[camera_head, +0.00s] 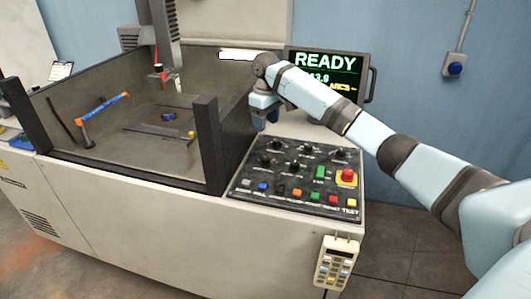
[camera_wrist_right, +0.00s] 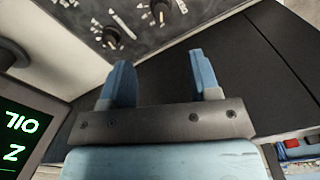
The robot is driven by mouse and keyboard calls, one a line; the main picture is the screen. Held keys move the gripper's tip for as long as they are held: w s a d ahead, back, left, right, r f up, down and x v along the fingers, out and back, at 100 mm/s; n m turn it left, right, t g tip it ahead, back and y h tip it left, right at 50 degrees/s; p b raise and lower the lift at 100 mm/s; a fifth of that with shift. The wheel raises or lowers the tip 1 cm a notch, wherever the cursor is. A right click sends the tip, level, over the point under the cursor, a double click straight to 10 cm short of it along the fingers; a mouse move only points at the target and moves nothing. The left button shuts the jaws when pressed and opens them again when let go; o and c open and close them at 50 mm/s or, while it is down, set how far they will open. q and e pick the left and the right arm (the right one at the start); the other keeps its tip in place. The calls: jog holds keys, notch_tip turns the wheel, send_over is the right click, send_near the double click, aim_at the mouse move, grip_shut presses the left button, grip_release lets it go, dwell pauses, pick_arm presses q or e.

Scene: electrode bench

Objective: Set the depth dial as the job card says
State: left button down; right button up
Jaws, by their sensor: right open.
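The control panel (camera_head: 243,187) on the bench front carries several black dials with white marks, such as one dial (camera_head: 265,160) at its left. Their labels are too small to read, so I cannot tell which is the depth dial. Two dials also show at the top of the right wrist view, one dial (camera_wrist_right: 111,37) left of the other dial (camera_wrist_right: 160,11). My right gripper (camera_wrist_right: 160,68) is open and empty, apart from the dials. In the head view my right gripper (camera_head: 265,122) hangs above the panel's far left corner. A white sheet (camera_head: 60,70) at the far left may be the job card; its text is unreadable.
A screen (camera_head: 325,75) reading READY stands behind the panel. A red stop button (camera_head: 346,177) and coloured buttons share the panel. The open tank (camera_head: 130,165) with dark walls lies left of it. A handheld remote (camera_head: 335,262) hangs on the front.

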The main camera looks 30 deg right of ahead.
aim_at(266, 158)
notch_tip(266, 158, down, 13)
jog(key=shift+s+f, duration=0.1)
jog(key=shift+f, duration=0.05)
dwell(0.4)
jog(key=c, duration=0.9)
